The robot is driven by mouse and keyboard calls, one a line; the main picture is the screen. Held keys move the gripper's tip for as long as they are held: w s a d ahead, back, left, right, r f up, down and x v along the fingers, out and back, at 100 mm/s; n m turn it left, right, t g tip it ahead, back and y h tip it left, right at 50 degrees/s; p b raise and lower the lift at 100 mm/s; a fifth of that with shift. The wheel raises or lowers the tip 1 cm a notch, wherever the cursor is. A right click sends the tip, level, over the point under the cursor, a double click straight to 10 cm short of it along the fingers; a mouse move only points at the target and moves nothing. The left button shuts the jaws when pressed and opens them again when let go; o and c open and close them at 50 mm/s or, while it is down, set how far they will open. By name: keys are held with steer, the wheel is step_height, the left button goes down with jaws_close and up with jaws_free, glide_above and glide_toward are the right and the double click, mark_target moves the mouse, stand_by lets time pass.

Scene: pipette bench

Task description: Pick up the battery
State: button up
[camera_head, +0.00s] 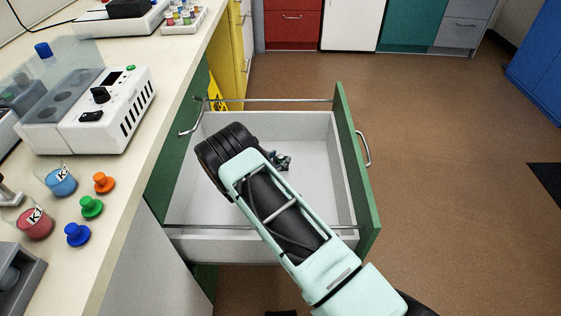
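I cannot make out a battery in this view. The open drawer (318,128) has a white inside and a green front, and my arm reaches over it. A small dark part (281,160) shows just past my arm, over the drawer. It looks like part of my gripper, but I cannot be sure. My arm covers the middle of the drawer, and anything under it is hidden. My fingertips cannot be made out, so whether they are open or shut does not show.
The bench top (150,125) runs along the left. It carries a white device (125,110), a blue cup (61,181), a red cup (35,222) and several coloured knobs. The drawer's green front (357,175) and side rails stand up around my arm.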

jaws_close()
